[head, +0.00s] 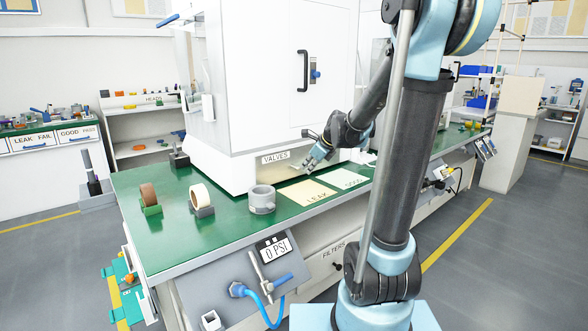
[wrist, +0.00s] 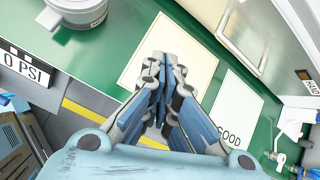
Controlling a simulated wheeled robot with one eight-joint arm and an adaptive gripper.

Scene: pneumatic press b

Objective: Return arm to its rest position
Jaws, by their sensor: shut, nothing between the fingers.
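My gripper (head: 309,163) hangs over the green workbench in the head view, just in front of the white cabinet and near the VALVES label. In the wrist view my gripper (wrist: 163,62) is shut, its fingertips together with nothing between them. It is over the cream LEAK mat (wrist: 137,45), beside the white GOOD mat (wrist: 228,110). The arm reaches from the right of the head view, bent down toward the bench. Part of the LEAK mat is hidden behind the fingers in the wrist view.
A grey round part (head: 262,200) stands on the bench left of the mats. Two tape rolls stand farther left. The white cabinet (head: 270,70) rises behind my gripper. A panel with a 0 PSI display (head: 278,250) and blue hose is at the bench front.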

